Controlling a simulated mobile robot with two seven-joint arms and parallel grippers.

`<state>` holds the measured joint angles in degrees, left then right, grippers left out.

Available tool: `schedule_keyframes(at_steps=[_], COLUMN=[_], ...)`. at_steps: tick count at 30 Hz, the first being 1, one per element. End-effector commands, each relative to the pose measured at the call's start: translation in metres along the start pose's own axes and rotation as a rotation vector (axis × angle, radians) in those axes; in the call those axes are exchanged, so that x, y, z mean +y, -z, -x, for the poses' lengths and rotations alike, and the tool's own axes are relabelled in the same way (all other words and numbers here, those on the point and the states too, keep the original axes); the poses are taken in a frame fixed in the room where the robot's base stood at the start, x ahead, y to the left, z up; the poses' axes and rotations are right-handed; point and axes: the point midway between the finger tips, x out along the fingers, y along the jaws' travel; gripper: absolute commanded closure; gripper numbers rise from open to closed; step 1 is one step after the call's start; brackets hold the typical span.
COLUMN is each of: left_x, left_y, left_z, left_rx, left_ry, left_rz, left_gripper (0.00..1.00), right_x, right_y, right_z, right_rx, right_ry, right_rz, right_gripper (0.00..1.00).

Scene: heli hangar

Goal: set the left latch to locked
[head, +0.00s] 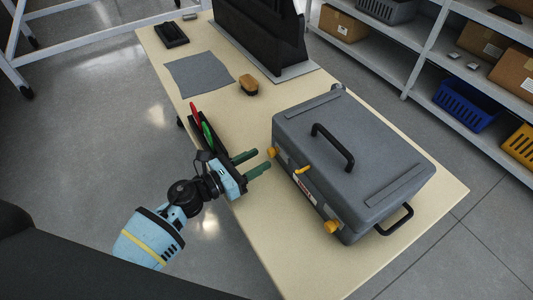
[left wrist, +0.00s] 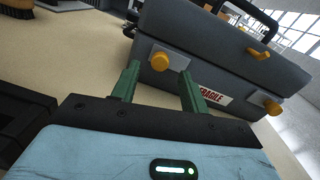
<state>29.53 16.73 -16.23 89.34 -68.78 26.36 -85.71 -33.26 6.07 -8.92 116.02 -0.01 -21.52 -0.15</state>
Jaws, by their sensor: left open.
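A grey case (head: 350,160) with a black top handle stands closed on the table. Its front face carries a yellow knob (head: 272,152) at the left end, a yellow lever (head: 302,170) sticking out sideways near the lid seam, and another yellow knob (head: 331,226) at the right end. My left gripper (head: 261,160) is open and empty, its green fingers pointing at the left knob, just short of the case. In the left wrist view the left knob (left wrist: 160,61) shows between the fingertips, and the lever (left wrist: 259,53) lies to the right. My right gripper is not in view.
A black tray (head: 207,130) with red and green-handled tools lies beside my left gripper. A brush (head: 249,84), a grey cloth (head: 200,74) and a black stand (head: 262,35) are farther back. Shelves with bins stand behind the table (head: 440,195).

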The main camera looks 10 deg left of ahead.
Motion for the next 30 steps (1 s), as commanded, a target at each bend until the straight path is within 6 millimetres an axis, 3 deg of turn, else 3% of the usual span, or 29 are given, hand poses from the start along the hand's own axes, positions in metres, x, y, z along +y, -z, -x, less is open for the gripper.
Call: schedule_keyframes(at_steps=[7,19,30], left_x=[0.0,0.0,0.0], left_y=[0.0,0.0,0.001], left_z=[-0.032,-0.039,-0.039], left_rx=[-0.001,0.001,0.001], left_ry=[0.0,0.0,0.0], left_rz=[0.0,0.0,0.001], left_gripper=[0.55,0.55,1.0], right_x=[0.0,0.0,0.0], right_y=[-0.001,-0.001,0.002], right_z=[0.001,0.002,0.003], right_rx=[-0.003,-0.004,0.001], right_ry=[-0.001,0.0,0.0], right_rz=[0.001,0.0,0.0], right_gripper=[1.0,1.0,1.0])
